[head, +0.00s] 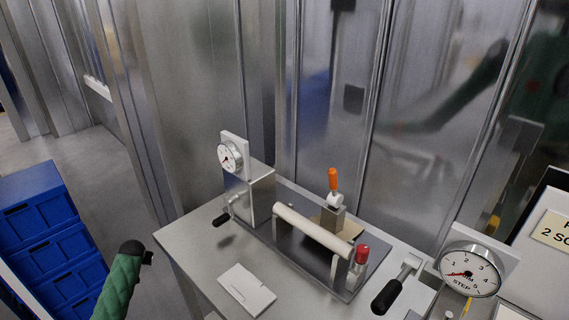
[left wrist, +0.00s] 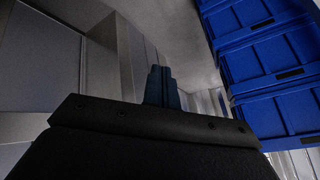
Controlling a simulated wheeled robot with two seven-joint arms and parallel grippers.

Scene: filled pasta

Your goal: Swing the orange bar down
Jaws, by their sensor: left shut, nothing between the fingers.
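The orange bar (head: 333,180) stands nearly upright on a small metal block at the back of the machine plate, behind a cream roller (head: 312,228). My left gripper (head: 147,257) is at the left, beyond the table's left edge and well apart from the bar. In the left wrist view its fingers (left wrist: 162,86) are together with nothing between them. The bar does not show in the left wrist view. My right gripper is in neither view.
On the metal table (head: 195,258) are a dial gauge (head: 230,155), a red-capped part (head: 361,255), a black-handled crank (head: 387,296) and a pale flat block (head: 246,289). A larger gauge (head: 468,273) stands right. Blue crates (head: 45,225) stand left. Metal panels close off the back.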

